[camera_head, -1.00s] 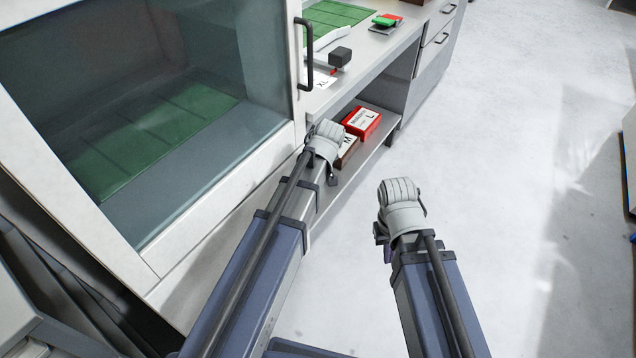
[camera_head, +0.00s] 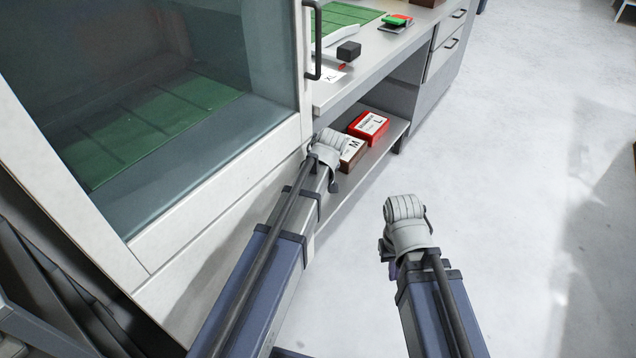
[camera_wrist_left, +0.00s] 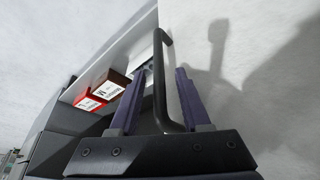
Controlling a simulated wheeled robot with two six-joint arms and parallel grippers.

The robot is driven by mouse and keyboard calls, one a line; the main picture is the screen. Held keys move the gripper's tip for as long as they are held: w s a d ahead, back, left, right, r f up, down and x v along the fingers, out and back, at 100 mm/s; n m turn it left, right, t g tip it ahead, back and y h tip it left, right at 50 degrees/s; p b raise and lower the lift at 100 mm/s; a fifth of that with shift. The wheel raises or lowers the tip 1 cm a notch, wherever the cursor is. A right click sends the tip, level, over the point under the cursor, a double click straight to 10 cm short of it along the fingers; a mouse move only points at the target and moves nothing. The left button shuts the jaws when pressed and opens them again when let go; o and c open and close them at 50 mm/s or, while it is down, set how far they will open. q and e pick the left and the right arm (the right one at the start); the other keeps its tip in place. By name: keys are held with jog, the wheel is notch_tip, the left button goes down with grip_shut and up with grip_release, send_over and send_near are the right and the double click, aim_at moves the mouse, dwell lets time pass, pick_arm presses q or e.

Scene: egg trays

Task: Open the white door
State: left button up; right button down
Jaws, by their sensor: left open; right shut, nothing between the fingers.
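The white door (camera_head: 210,198) is a white frame around a glass pane, at the left of the head view. It looks shut. Its black bar handle (camera_head: 313,42) stands upright on the right side of the frame. My left gripper (camera_head: 331,140) is below the handle in that view, its fingers hard to make out. In the left wrist view its two dark fingers are spread, and the handle (camera_wrist_left: 159,85) runs between them in the picture. I cannot tell whether they touch it. My right gripper (camera_head: 405,205) is shut and empty over the floor.
A grey counter (camera_head: 405,50) stands right of the door, with a green mat (camera_head: 345,18) and a black block (camera_head: 348,50). A red box (camera_head: 368,125) and a brown box (camera_head: 352,152) lie on the shelf below. The floor at right is clear.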

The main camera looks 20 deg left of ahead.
pick_arm(q)
grip_shut()
dwell(1.4)
